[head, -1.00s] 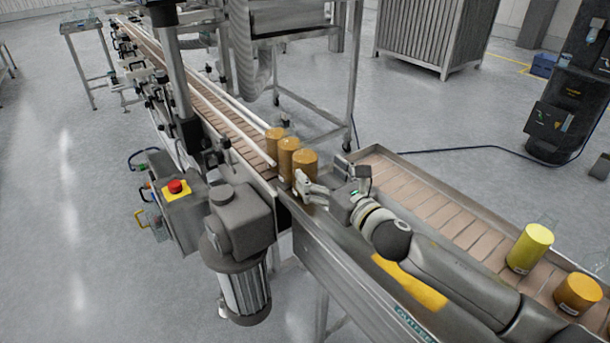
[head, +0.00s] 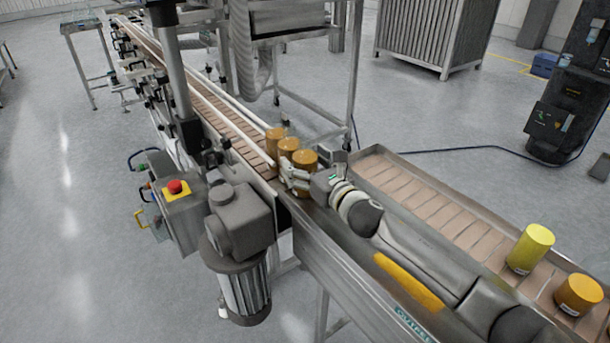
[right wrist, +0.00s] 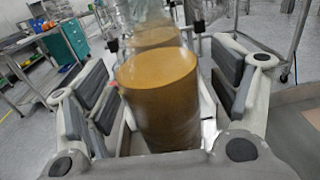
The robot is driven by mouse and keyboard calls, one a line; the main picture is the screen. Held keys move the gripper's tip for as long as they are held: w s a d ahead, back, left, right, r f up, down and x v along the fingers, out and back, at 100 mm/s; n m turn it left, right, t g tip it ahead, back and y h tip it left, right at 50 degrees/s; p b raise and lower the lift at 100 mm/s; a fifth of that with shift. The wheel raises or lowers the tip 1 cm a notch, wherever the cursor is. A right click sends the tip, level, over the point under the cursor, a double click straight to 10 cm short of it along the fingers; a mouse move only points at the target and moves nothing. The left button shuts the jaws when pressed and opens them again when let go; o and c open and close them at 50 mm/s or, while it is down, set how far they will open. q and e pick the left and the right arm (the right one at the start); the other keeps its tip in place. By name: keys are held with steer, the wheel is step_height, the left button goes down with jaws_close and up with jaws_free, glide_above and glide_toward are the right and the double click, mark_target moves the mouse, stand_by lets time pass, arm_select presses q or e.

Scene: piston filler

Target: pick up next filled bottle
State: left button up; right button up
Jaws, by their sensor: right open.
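Three amber bottles stand in a row at the near end of the filler conveyor. In the head view the nearest bottle (head: 304,160) has the middle bottle (head: 288,147) and the far bottle (head: 274,136) behind it. My right gripper (head: 305,178) is at the nearest bottle. In the right wrist view that bottle (right wrist: 160,95) stands upright between the open fingers of my right gripper (right wrist: 165,105), with a visible gap on each side. Its lower part is partly hidden by the gripper. My left gripper is not in view.
The second conveyor (head: 425,200) on the right carries a yellow bottle (head: 530,249) and an orange bottle (head: 577,294) at its near end. A grey motor unit (head: 240,225) and a red emergency stop (head: 175,187) stand left of the conveyor's end.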

steer(key=c, duration=1.3)
steer(key=shift+c, duration=0.8)
steer(key=shift+r, duration=0.1)
